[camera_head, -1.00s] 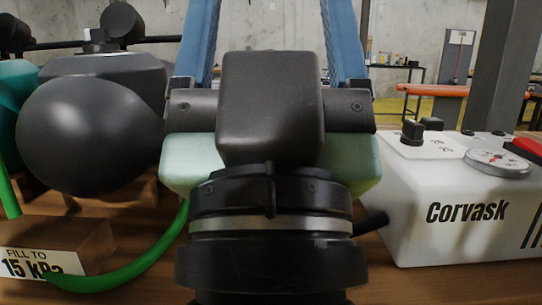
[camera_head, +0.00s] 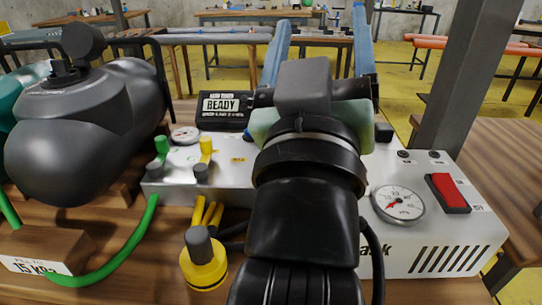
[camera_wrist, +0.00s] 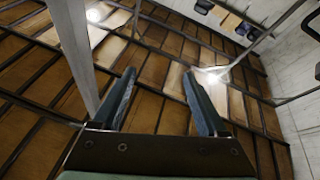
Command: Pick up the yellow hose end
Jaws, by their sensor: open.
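The yellow hose end (camera_head: 205,268) is a round yellow fitting with a grey stem on top, at the front of the wooden bench, left of my arm in the head view. Yellow hose (camera_head: 208,213) shows behind it, beside the white pump box. My gripper (camera_head: 322,20) is raised, with its two blue fingers pointing up and away over the box. The fingers are apart and hold nothing. In the wrist view my gripper (camera_wrist: 158,76) faces a wood-panelled ceiling, and the hose end is out of that view.
A dark grey inflated boat (camera_head: 90,120) sits at left. Green hose (camera_head: 125,255) curves along the bench. A grey post (camera_head: 460,80) stands at right.

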